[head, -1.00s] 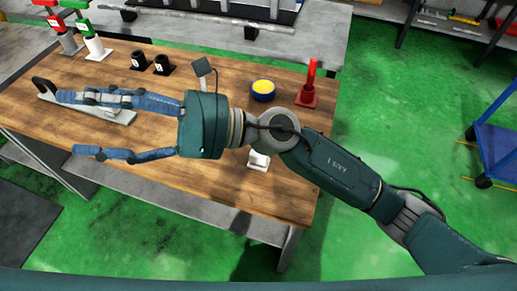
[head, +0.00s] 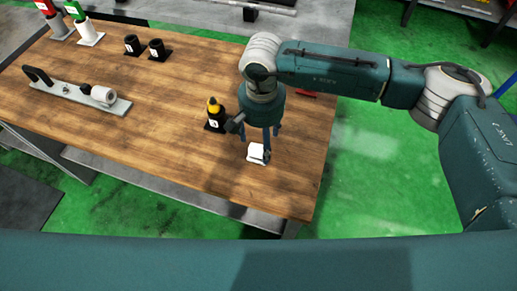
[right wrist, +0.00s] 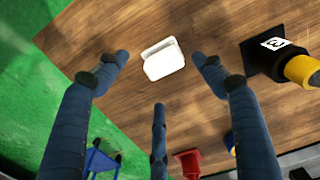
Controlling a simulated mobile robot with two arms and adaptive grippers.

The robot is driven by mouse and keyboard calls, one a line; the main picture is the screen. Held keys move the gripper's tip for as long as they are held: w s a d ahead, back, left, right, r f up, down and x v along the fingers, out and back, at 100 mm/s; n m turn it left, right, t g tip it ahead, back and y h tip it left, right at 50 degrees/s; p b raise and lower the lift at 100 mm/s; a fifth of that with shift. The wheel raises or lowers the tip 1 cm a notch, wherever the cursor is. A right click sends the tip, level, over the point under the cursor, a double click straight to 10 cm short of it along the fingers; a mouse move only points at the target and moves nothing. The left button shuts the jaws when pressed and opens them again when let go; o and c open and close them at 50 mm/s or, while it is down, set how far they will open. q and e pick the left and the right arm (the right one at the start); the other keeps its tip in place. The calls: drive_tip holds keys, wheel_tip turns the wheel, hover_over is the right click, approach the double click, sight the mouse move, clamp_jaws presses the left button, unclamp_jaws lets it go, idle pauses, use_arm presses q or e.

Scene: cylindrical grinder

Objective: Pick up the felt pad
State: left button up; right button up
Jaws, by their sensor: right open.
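The felt pad (head: 258,153) is a small white folded-looking piece lying on the wooden table near its front right corner. It also shows in the right wrist view (right wrist: 163,60), flat on the wood with a raised edge at its far side. My right gripper (head: 262,142) points down over the pad, its three blue fingers spread open and empty. In the right wrist view the fingertips (right wrist: 160,76) stand around and short of the pad, with no clear contact. One finger partly overlaps the pad in the head view. My left gripper is not in view.
A black holder (head: 214,124) with a yellow-tipped item stands just left of the gripper. A red piece (head: 306,94) is behind it. A metal plate (head: 118,106) with a roller lies at the left. Two black cups (head: 145,48) stand farther back. The table between is clear.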

sight(259, 147)
drive_tip(key=shift+f, duration=0.35)
drive_tip(key=f+p, duration=0.2)
drive_tip(key=f, duration=0.1)
drive_tip(key=f+p, duration=0.1)
drive_tip(key=f, duration=0.1)
drive_tip(key=shift+a, duration=0.4)
drive_tip(key=shift+f, duration=0.2)
drive_tip(key=c, duration=1.4)
